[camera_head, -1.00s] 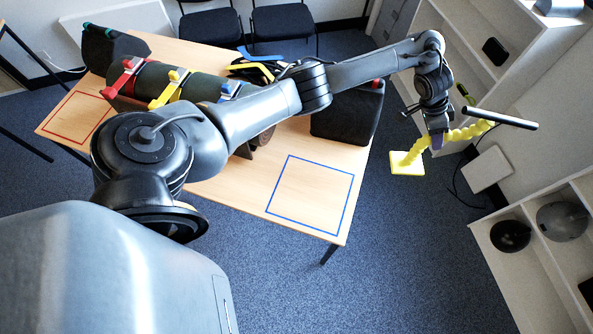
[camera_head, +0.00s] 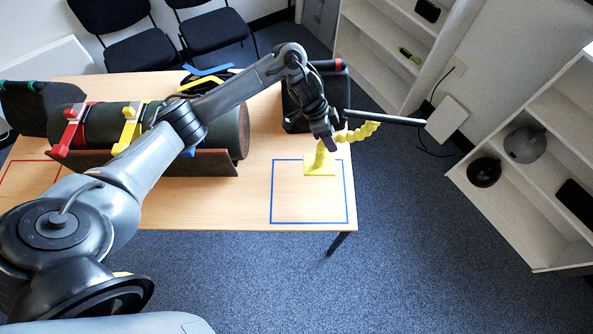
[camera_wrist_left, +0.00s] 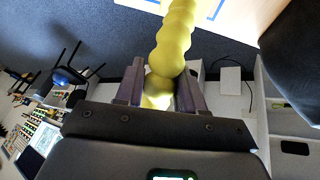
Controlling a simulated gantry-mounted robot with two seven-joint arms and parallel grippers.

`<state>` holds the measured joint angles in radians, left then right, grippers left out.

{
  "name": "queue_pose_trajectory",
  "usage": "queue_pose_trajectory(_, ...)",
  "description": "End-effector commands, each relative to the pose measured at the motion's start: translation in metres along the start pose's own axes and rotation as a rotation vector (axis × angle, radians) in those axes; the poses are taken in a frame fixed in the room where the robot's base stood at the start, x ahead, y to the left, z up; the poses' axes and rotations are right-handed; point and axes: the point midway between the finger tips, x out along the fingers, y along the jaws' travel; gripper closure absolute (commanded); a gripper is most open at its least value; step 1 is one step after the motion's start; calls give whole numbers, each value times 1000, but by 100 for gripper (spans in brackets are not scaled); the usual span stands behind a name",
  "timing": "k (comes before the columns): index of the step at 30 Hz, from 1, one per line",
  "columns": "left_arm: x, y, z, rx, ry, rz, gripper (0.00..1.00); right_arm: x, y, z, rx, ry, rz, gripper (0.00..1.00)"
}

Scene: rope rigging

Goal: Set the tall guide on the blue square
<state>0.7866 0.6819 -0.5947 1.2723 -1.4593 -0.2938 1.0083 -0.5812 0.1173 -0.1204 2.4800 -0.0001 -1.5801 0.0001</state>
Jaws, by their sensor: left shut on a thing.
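I cannot tell whether the base touches the table. My right gripper does not show.
The wooden table (camera_head: 220,210) also bears a dark green cylinder (camera_head: 190,128) in a brown cradle, with red and yellow clips. A black bag (camera_head: 300,110) stands just behind the blue square. A red square (camera_head: 20,180) is at the left. White shelves (camera_head: 520,210) stand at the right.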

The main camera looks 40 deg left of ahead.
Motion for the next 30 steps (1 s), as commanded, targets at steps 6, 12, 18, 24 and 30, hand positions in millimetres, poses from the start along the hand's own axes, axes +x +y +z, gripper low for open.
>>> queue_pose_trajectory(6,8,12,34,0,0,0,100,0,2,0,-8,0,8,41)
queue_pose_trajectory(12,15,23,69,0,-1,0,100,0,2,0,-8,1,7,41)
queue_pose_trajectory(18,21,33,97,1,1,-2,100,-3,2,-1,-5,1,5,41)
queue_pose_trajectory(24,24,37,111,1,3,-3,100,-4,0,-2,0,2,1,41)
queue_pose_trajectory(30,29,38,116,1,3,-2,100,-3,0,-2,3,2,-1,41)
